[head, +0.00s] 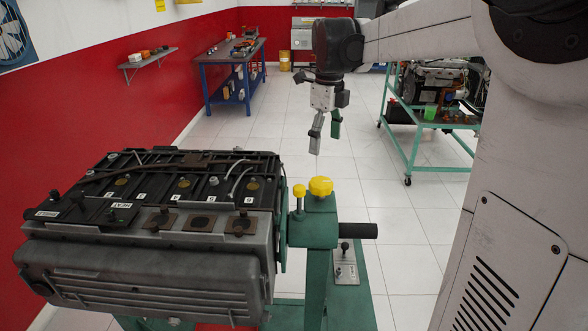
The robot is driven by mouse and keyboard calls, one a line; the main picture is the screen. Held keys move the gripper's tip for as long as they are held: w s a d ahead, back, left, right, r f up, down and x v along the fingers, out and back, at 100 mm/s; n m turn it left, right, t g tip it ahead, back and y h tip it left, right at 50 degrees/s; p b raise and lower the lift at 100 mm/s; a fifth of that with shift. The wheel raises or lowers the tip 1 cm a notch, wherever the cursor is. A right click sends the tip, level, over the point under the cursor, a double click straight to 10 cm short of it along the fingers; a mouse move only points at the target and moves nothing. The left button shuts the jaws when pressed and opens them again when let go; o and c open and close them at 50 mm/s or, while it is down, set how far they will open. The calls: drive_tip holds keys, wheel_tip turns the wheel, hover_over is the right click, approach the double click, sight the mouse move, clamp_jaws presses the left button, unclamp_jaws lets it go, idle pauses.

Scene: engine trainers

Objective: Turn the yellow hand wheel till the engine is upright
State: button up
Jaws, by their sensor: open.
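The engine (150,272) fills the lower left, a grey ribbed block with a black, numbered top face turned up. It is carried on a green stand (314,232) at its right side. A yellow hand wheel (320,187) sits on top of the green stand, with a smaller yellow knob (299,191) just left of it. My gripper (325,142) is open and empty, its fingers pointing down. It appears above and beyond the hand wheel and apart from it. The engine's far side and underside are hidden.
A black handle (358,230) sticks out right from the stand. A blue workbench (236,78) with small items stands at the back left, under a red wall. A green wheeled cart (410,150) with another engine is at the back right. White tiled floor between them is clear.

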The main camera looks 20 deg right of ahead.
sight(323, 181)
wheel_tip(323, 181, down, 14)
drive_tip(key=shift+r, duration=0.2)
idle(0.4)
drive_tip(key=c, duration=1.2)
drive_tip(key=shift+o, duration=0.2)
